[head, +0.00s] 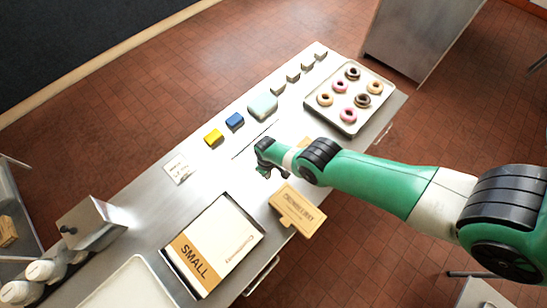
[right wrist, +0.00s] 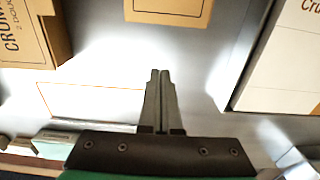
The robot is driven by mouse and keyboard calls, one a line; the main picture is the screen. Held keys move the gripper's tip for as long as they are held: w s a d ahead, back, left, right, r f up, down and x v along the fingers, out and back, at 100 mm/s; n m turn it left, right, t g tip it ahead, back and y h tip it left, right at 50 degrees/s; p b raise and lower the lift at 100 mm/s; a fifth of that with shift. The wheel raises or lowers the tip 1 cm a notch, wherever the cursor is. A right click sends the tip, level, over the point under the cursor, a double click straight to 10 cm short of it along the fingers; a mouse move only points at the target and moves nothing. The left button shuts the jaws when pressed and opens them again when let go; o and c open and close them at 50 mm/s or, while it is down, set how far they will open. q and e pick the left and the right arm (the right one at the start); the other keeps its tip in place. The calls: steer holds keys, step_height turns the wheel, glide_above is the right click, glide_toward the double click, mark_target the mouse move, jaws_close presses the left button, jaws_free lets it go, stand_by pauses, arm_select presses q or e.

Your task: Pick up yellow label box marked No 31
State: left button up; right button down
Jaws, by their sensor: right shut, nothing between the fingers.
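A small yellow box (head: 213,137) sits on the steel counter next to a blue box (head: 234,121); no number on it is readable at this size. My right gripper (head: 268,169) is over the middle of the counter, apart from the yellow box and to its lower right. In the right wrist view its two fingers (right wrist: 161,100) are together with nothing between them. The yellow box cannot be made out in the right wrist view. My left gripper is not in view.
A tan printed carton (head: 297,208) lies near the front edge, and a white carton marked SMALL (head: 215,245) lies left of it. A donut tray (head: 346,127) is at the right. Several small grey blocks (head: 293,76) line the back edge. A white card (head: 178,168) lies left.

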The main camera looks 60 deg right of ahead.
jaws_free()
stand_by(0.4)
